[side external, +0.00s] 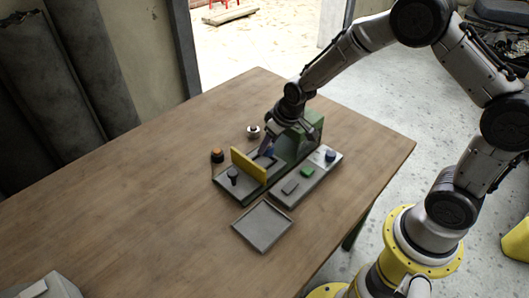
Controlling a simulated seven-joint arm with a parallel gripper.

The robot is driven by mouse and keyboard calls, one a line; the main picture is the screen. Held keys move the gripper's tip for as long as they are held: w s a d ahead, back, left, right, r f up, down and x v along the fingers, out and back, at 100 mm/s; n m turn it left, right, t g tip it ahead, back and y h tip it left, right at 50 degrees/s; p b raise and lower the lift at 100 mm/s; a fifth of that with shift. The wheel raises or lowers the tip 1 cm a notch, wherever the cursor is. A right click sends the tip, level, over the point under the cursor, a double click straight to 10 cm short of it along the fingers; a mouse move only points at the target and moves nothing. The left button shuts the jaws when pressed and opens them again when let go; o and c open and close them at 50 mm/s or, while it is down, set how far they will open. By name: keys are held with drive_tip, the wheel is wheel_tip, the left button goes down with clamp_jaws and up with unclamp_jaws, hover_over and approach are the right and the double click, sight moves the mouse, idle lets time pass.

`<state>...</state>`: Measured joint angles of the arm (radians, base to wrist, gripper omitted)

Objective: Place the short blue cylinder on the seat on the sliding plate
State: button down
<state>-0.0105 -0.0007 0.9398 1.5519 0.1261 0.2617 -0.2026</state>
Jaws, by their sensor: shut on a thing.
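My gripper (268,150) is low over the green fixture (298,143), beside an upright yellow plate (248,166). It is shut on a small blue piece, apparently the short blue cylinder (269,152). The piece is mostly hidden by the fingers and very small in the picture. I cannot tell whether it touches the surface below. The sliding plate and its seat are hard to make out here, partly hidden behind the yellow plate and my gripper.
A grey tray (293,196) in front of the fixture holds a green block, a dark block and another blue cylinder (330,155). An empty square tray (262,227) lies nearer. A black knob (233,176), an orange-topped piece (217,155) and a white-and-black piece (253,131) stand nearby.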

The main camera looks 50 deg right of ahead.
drive_tip(key=shift+w+f, duration=0.85)
drive_tip(key=shift+f, duration=1.55)
